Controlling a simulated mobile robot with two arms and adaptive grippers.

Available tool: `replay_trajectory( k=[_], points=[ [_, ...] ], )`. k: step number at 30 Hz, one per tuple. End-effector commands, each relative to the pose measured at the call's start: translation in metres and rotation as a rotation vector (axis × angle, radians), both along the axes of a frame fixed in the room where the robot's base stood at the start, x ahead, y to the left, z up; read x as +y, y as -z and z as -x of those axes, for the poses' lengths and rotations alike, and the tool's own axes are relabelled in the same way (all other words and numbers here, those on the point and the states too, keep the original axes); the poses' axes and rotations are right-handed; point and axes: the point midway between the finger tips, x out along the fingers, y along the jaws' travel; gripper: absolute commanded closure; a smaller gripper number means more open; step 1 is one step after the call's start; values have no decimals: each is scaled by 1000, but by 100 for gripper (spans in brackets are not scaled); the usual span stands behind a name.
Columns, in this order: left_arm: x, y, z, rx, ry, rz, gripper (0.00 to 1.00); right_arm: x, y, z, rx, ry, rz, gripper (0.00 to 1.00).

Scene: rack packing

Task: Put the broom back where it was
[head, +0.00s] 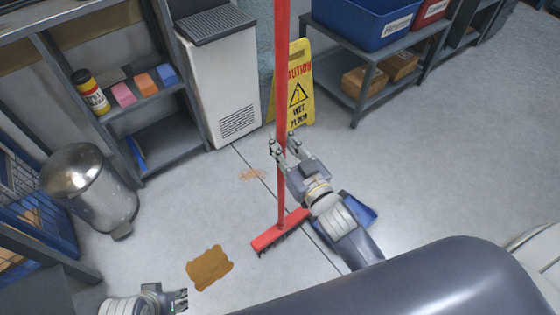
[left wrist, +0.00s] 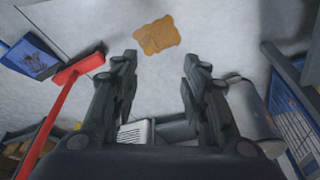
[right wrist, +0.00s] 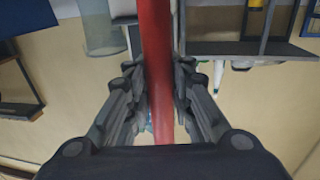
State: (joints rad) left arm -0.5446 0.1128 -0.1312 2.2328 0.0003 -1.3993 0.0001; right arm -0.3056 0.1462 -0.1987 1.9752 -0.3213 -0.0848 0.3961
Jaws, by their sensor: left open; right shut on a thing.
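The red broom (head: 281,190) stands upright in the head view, its red brush head on or just above the floor; I cannot tell if it touches. My right gripper (head: 284,149) is shut on the broom's handle, above the brush head. The red handle (right wrist: 156,60) runs between the fingers in the right wrist view. My left gripper (head: 180,299) is open and empty at the bottom left, apart from the broom. In the left wrist view, its spread fingers (left wrist: 160,78) have nothing between them, and the broom (left wrist: 62,98) shows to their left.
A brown spill (head: 209,268) and a smaller stain (head: 251,174) mark the floor. A yellow caution sign (head: 301,88) stands behind the broom. A blue dustpan (head: 358,208) lies beside my right arm. A metal bin (head: 92,190) and shelves stand left. The floor at right is clear.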

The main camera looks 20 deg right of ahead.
Motion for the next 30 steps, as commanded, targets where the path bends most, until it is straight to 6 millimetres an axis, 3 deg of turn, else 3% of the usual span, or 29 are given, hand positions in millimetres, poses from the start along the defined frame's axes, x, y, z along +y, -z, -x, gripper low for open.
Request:
replay_trajectory(
  k=[7,18,30],
  points=[
    [1,-16,2,-10,-1,-1,59,0,10,0,-5,0,-3,100],
    [4,-54,13,-31,-3,-1,59,1,42,0,-6,-2,-4,100],
    [4,-54,13,-32,-3,-2,59,1,45,0,-6,-2,-3,100]
  ],
)
